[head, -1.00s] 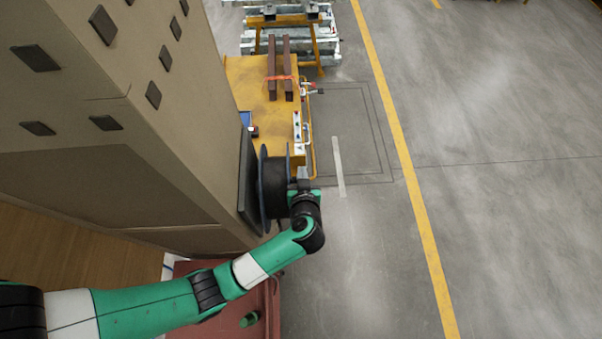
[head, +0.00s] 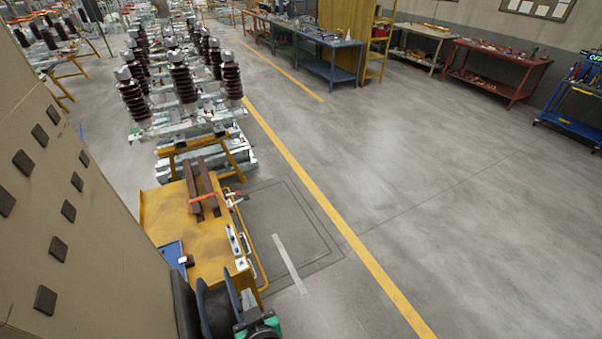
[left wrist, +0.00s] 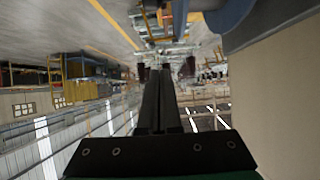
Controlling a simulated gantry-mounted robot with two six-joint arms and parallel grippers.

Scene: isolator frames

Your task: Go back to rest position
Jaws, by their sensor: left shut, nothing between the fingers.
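My left arm shows only as a green and black wrist part at the bottom edge of the head view, beside a dark cable reel (head: 216,308) with blue flanges. The rest of that arm is out of the frame. In the left wrist view my left gripper (left wrist: 161,72) has its two long dark fingers together, with nothing between them. A blue curved rim, likely the reel's flange (left wrist: 232,16), is above and right of the fingers, apart from them. My right gripper is in neither view.
A large beige panelled structure (head: 75,230) fills the left. A yellow cart (head: 205,235) with brown bars stands beyond the reel. Insulator stacks (head: 180,80) stand behind it. Workbenches (head: 330,60) line the back. The grey floor right of the yellow line (head: 340,240) is clear.

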